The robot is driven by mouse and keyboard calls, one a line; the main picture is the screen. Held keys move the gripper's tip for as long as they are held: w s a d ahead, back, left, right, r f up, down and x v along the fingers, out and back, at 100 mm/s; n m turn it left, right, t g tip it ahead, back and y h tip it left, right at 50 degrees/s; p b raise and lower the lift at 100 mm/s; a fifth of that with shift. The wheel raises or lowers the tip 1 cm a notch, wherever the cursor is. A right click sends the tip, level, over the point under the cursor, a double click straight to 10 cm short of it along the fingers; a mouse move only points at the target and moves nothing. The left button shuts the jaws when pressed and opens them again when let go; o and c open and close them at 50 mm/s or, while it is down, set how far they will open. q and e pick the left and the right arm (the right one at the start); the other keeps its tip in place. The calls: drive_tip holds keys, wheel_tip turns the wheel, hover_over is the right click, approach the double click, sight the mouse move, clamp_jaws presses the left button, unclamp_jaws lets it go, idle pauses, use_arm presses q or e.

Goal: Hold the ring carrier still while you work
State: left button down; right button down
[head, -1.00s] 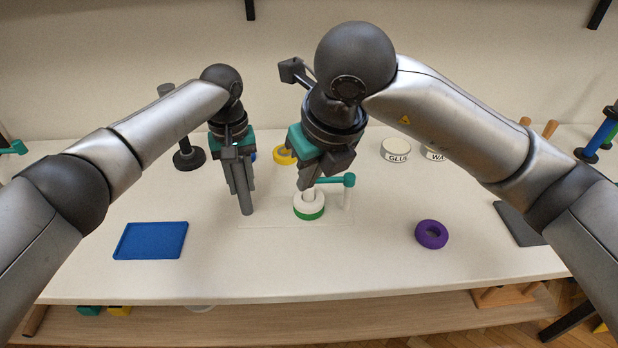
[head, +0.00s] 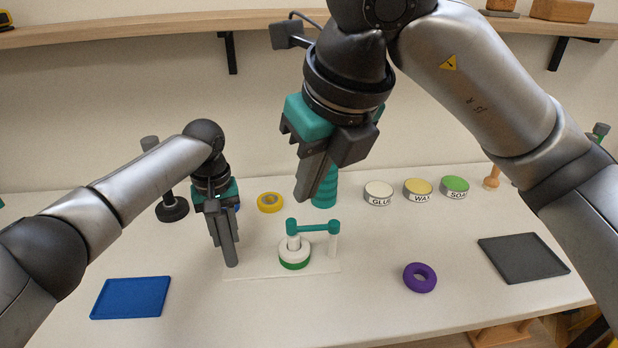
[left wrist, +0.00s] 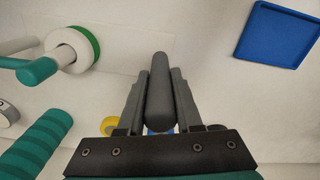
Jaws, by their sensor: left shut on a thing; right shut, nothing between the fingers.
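The ring carrier is a thin white plate (head: 255,274) with a grey upright handle (head: 231,256), a peg and a white post (head: 332,245). A white ring (head: 294,247) sits above a green ring (head: 294,264) around the peg. A teal bar (head: 313,227) spans from the post to over the peg top. My left gripper (head: 226,245) is shut on the grey handle, which also shows between its fingers in the left wrist view (left wrist: 160,95). My right gripper (head: 310,190) is shut and empty, raised above and behind the carrier, apart from it.
A purple ring (head: 420,277) lies to the right, a yellow ring (head: 270,202) behind. A blue tray (head: 131,298) is at left, a dark grey tray (head: 523,258) at right. A ribbed teal column (head: 324,190) and three tins (head: 418,189) stand behind. The front middle is clear.

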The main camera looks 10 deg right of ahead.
use_arm(q)
drive_tip(key=shift+s+f, duration=0.1)
drive_tip(key=shift+f, duration=0.1)
drive_tip(key=c, duration=0.5)
unclamp_jaws()
drive_tip(key=shift+r, duration=0.15)
wheel_tip(320, 180, up, 12)
idle(0.3)
